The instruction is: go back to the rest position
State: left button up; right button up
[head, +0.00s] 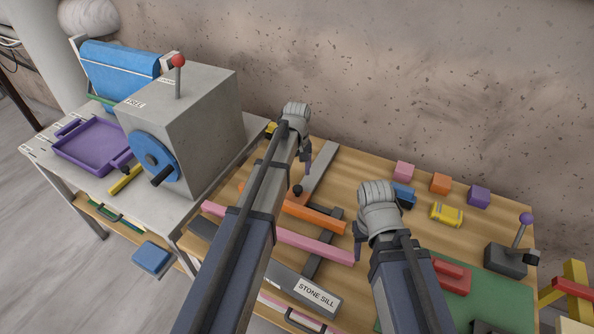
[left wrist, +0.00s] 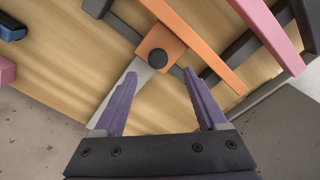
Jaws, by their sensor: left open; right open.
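My left gripper (head: 306,150) is over the back of the wooden table, with its arm stretched out across the bars. In the left wrist view the left gripper (left wrist: 162,92) has its two purple fingers apart, with nothing held between them. An orange bar with a black knob (left wrist: 158,58) lies beyond the fingertips, over a grey flat strip (left wrist: 120,100). My right gripper (head: 360,240) is over the middle of the table, left of the blue block (head: 404,194). Its fingers are mostly hidden in the head view.
Pink (head: 403,171), orange (head: 440,183) and purple (head: 478,196) blocks and a yellow item (head: 447,214) sit at the back right. A lever box (head: 506,259) stands at the right. A grey box with a blue wheel (head: 153,158) and a purple tray (head: 92,146) are at the left.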

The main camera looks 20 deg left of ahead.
dwell(0.4)
pick_arm(q)
jog(key=s+d+m, duration=0.5)
jog(key=s+d, duration=0.1)
jog(key=s, duration=0.5)
jog(key=s+d+f+m+y+b, duration=0.1)
jog(key=s+d+m, duration=0.4)
jog(key=s, duration=0.7)
jog(key=shift+s+d+m, duration=0.15)
jog(key=shift+d+m, duration=0.15)
jog(key=shift+d, duration=0.7)
